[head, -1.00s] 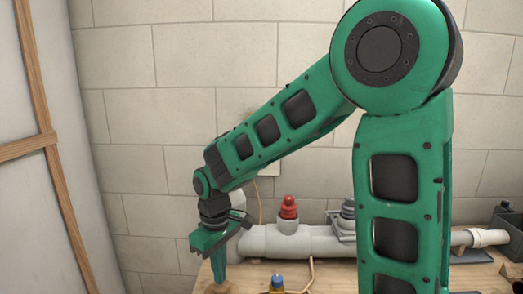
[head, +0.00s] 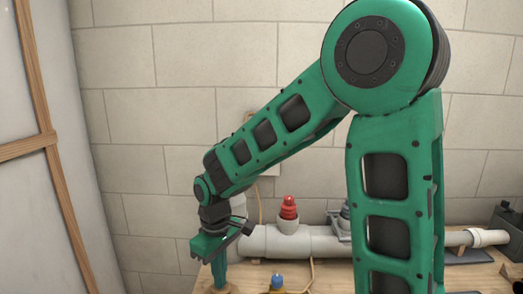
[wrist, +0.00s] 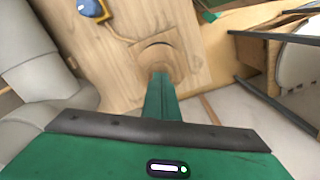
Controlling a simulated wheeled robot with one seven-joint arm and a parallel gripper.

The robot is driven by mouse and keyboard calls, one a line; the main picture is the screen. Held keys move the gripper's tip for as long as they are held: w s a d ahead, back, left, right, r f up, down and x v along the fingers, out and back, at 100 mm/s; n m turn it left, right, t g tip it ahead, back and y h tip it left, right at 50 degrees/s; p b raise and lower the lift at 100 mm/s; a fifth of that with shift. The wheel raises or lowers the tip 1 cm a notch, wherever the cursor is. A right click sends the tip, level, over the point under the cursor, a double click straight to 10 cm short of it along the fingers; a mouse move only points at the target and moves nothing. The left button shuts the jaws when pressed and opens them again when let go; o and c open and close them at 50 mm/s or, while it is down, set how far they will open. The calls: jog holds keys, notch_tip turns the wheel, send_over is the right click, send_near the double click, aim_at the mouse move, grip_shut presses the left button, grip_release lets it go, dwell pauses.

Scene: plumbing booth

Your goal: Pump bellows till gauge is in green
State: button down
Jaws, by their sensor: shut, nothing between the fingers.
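My gripper (head: 219,284) is shut and empty, pointing down at the left end of the bench. In the wrist view its green fingers (wrist: 160,80) meet a round wooden knob or disc (wrist: 154,57) on a wooden board (wrist: 120,65). This wooden piece, probably part of the bellows, also shows at the bottom edge of the head view. The fingertips look to be at or just above it; I cannot tell if they touch. I cannot make out a gauge face or needle in either view.
A grey pipe (head: 312,242) with a red-capped fitting (head: 288,208) runs along the back of the bench. A blue-topped fitting (head: 277,281) stands right of my gripper. In the wrist view a wooden frame with dark bars (wrist: 275,37) is at the right.

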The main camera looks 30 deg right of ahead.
jog(key=shift+f, duration=0.9)
jog(key=shift+r, duration=1.7)
jog(key=shift+d, duration=0.15)
jog(key=s+d+r+m, duration=0.2)
jog(key=s+d+m, duration=0.4)
jog(key=s+d, duration=0.5)
jog(key=s+d+r+m, duration=0.3)
jog(key=s+d+m, duration=0.3)
jog(key=s+d, duration=0.4)
jog(key=shift+s+d, duration=0.4)
jog(key=shift+s, duration=0.7)
